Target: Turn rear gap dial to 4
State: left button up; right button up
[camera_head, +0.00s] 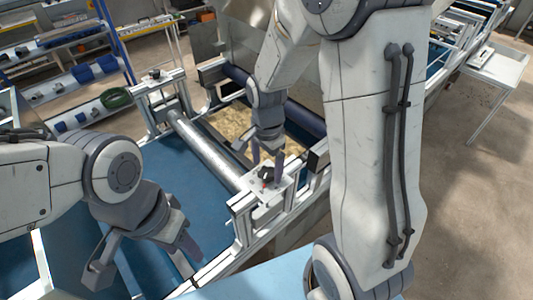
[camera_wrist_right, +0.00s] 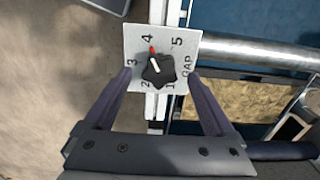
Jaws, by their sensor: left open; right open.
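The gap dial is a dark lobed knob (camera_wrist_right: 157,70) on a white plate (camera_wrist_right: 190,45) marked GAP with numbers 1 to 5. The knob's white line and red tip point up and slightly left, close to the 4. In the head view the knob (camera_head: 268,172) sits on the plate at the roller's near end. My right gripper (camera_head: 267,167) is open, its fingers on either side of the knob; in the wrist view (camera_wrist_right: 160,74) gaps show between fingers and knob. My left gripper (camera_head: 146,262) is open and empty over the blue surface at lower left.
A metal roller (camera_head: 205,145) runs from the plate toward the far frame, where a small dark knob (camera_head: 154,73) shows. Tan granular material (camera_head: 232,122) lies beyond the roller. A blue belt (camera_head: 175,180) is on the near side. Shelves with bins stand at upper left.

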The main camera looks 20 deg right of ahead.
aim_at(267, 172)
notch_tip(267, 172, up, 9)
jog(key=b, duration=0.1)
jog(key=shift+r, duration=0.15)
dwell(0.4)
jog(key=s+a+f+n+b, duration=0.3)
jog(key=s+a+n, duration=0.3)
jog(key=s+n, duration=0.3)
jog(key=s+a+f+n+y+b, duration=0.1)
jog(key=s+a+f+n+b, duration=0.3)
jog(key=n, duration=0.8)
jog(key=shift+s+a+f, duration=1)
jog(key=shift+s+a, duration=0.5)
jog(key=shift+s, duration=0.9)
